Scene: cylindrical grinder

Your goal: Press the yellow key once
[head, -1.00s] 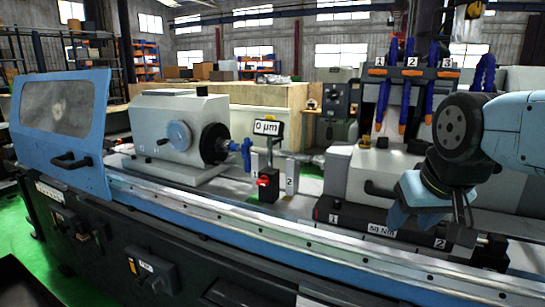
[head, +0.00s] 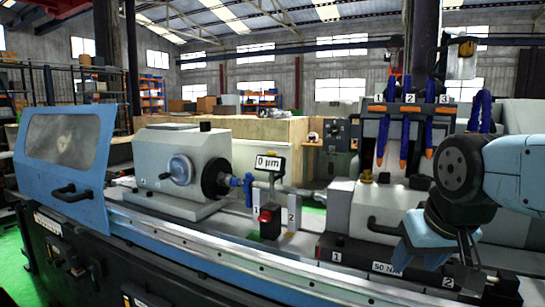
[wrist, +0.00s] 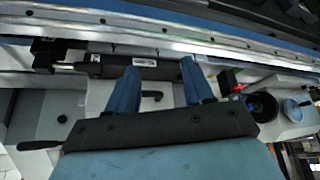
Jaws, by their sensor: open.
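I cannot make out a key that is clearly the yellow one. A small yellowish knob (head: 366,177) sits on top of the grey housing in the head view. A hanging box (head: 461,58) at the upper right has a yellow part on it, too small to read. My gripper (head: 436,258) is at the right in the head view, pointing down over the black block labelled 50 Nm (head: 385,267). In the wrist view my gripper (wrist: 159,66) has its two blue fingers apart, with nothing between them. It is apart from the knob and well below the hanging box.
The grinder's long rail (head: 230,246) runs along the front. A red button (head: 265,215) on a black box, a 0 µm display (head: 268,163) and the grey headstock (head: 180,170) stand left of my arm. Blue hoses numbered 1 to 3 (head: 405,115) hang behind it.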

